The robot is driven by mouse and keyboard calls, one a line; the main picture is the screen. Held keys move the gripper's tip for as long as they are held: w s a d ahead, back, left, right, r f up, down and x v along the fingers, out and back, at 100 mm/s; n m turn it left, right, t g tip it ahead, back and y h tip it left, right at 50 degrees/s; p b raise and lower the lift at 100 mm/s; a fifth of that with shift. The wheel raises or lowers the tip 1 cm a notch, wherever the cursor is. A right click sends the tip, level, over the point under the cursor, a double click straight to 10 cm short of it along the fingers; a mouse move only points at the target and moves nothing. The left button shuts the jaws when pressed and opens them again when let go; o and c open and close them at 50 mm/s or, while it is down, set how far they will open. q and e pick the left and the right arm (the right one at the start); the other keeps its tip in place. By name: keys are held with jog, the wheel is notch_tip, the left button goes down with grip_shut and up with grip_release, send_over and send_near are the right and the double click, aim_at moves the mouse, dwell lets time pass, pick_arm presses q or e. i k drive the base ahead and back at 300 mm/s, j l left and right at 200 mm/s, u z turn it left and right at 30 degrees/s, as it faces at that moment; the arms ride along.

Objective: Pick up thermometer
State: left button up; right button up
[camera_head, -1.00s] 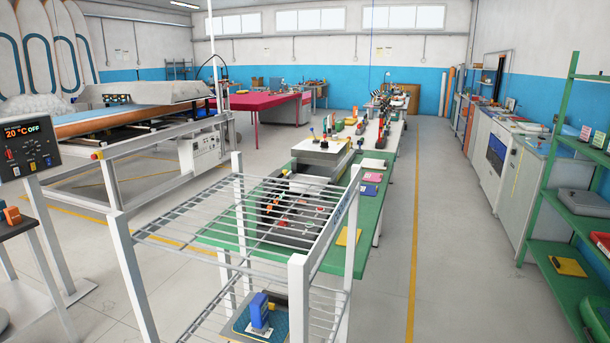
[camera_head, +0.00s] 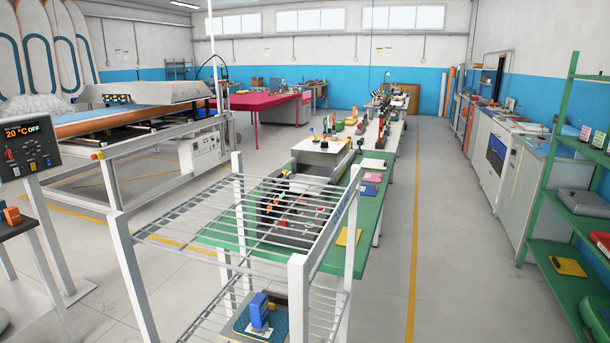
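I cannot make out a thermometer for certain in the head view. A control panel (camera_head: 28,149) at the left edge shows "20 °C OFF" on a lit display, with knobs below it. A blue handheld device (camera_head: 259,311) stands on the lower shelf of the white wire rack; I cannot tell what it is. Many small items on the far tables are too small to identify. Neither of my grippers is in view.
The white wire rack (camera_head: 297,270) stands close in front. Behind it is a long green workbench (camera_head: 368,224) with tools. Green shelves (camera_head: 567,203) stand at the right. The grey floor (camera_head: 450,250) between bench and shelves is clear.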

aim_at(258, 306)
jog(key=i+l+u, duration=0.2)
jog(key=l+u, duration=0.15)
jog(key=i+l+u, duration=0.1)
jog(key=l+u, duration=0.2)
jog(key=l, duration=0.2)
jog(key=i+l+u, duration=0.1)
jog(key=l+u, duration=0.6)
jog(key=l, duration=0.25)
